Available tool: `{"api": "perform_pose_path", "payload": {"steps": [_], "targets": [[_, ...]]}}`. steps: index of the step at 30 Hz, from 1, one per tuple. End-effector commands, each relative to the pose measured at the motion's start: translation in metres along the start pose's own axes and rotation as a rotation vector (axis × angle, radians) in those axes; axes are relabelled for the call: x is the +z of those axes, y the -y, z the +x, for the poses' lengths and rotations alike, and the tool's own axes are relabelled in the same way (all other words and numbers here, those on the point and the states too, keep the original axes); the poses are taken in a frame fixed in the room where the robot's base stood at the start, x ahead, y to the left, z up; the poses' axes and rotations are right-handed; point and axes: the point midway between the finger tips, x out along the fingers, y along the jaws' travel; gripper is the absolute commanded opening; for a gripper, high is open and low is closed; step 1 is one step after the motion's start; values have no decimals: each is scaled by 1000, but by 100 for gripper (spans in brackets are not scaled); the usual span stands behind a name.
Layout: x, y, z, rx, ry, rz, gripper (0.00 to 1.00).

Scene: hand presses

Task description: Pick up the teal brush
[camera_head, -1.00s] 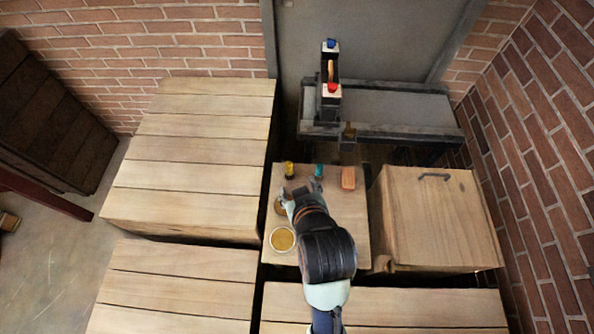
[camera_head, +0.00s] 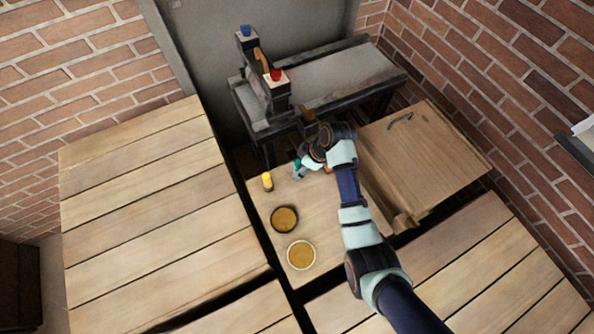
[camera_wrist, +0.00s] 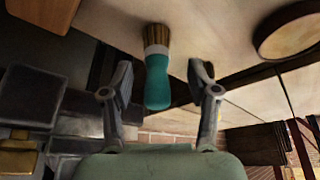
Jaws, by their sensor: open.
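The teal brush (camera_wrist: 157,70) has a teal handle, a pale band and brown bristles. In the wrist view it lies between the two open fingers of my gripper (camera_wrist: 158,95), with clear gaps on both sides. Its bristle end points away from the palm. In the head view the brush (camera_head: 298,168) is near the far edge of the small wooden table (camera_head: 265,215). My gripper (camera_head: 304,160) is right at it there, and my arm comes in from the lower right. Whether the fingers touch the brush cannot be told.
A yellow-topped item (camera_head: 268,181) stands left of the brush. Two round containers (camera_head: 285,219) and (camera_head: 301,255) sit nearer on the table. A brown block (camera_wrist: 45,12) shows in the wrist view. The hand press (camera_head: 275,100) stands behind; a wooden cabinet (camera_head: 425,160) is at right.

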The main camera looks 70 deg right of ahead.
Motion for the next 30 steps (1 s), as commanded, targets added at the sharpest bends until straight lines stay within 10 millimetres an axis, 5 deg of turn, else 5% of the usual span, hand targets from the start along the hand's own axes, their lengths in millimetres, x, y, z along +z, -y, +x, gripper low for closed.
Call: {"api": "perform_pose_path", "payload": {"steps": [7, 14, 25, 30], "targets": [[-1, -3, 47, -1, 1, 0, 60], [-3, -3, 47, 0, 0, 0, 60], [-3, -3, 47, 0, 0, 0, 0], [-3, -3, 47, 0, 0, 0, 0]]}}
